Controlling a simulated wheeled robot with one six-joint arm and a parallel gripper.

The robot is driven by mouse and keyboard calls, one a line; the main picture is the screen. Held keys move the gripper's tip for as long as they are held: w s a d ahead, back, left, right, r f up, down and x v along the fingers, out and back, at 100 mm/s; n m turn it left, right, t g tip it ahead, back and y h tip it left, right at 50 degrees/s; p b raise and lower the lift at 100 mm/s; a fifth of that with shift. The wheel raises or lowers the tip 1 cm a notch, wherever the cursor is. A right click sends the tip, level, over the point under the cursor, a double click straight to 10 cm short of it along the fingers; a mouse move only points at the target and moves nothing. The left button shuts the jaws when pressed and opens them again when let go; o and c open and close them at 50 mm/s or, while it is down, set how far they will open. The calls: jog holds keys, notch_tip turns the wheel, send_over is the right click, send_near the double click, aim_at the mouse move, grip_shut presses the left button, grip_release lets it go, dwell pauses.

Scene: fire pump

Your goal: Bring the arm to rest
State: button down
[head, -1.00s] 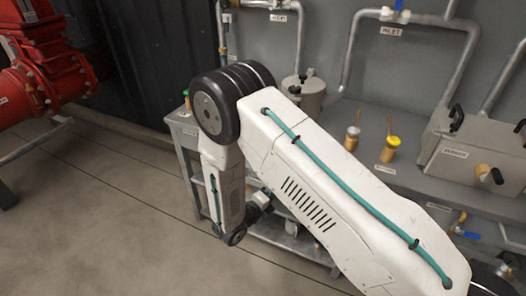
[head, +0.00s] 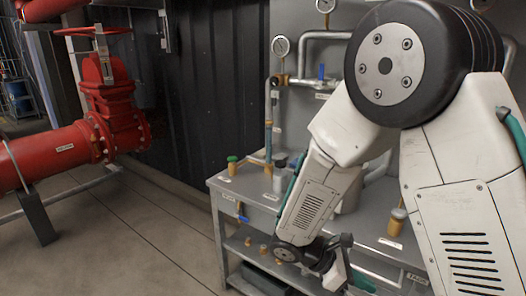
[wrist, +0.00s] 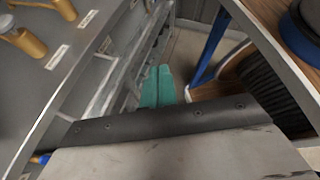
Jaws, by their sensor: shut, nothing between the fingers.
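My arm (head: 445,150) is raised and bent in the head view, with its black elbow joint at the upper right and its forearm (head: 318,195) slanting down to the left in front of the grey bench. My gripper (wrist: 158,86) shows in the wrist view as two teal fingers side by side, shut and empty. The fingers point down past the bench's edge, over its lower rails and the floor.
The grey bench (head: 222,184) carries brass fittings (wrist: 22,37) and pipes close by my arm. A wooden surface with a blue-rimmed dark object (wrist: 300,30) lies right in the wrist view. A red pump pipe (head: 60,150) stands left. The floor (head: 130,245) between is clear.

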jog(key=s+d+r+m+t+y, duration=0.2)
jog(key=s+r+m+y, duration=0.4)
jog(key=s+r+m, duration=0.4)
jog(key=s+d+r+m+t+y, duration=0.1)
jog(key=s+r+m+t+y, duration=0.1)
jog(key=s+r+m+y, duration=0.7)
jog(key=w+f+m, duration=0.1)
jog(key=w+f, duration=0.6)
jog(key=w, duration=0.5)
jog(key=w+f+m+y, duration=0.1)
jog(key=w+f+m, duration=0.1)
jog(key=w+f, duration=0.5)
jog(key=w+a+f+m, duration=0.1)
jog(key=w+f, duration=0.7)
jog(key=w, duration=1)
jog(key=shift+f+m+y, duration=0.1)
jog(key=shift+m+y, duration=0.2)
jog(key=shift+m, duration=0.1)
jog(key=w+a+f+t, duration=0.2)
jog(key=w+f, duration=0.4)
jog(key=f, duration=0.2)
jog(key=shift+a, duration=0.3)
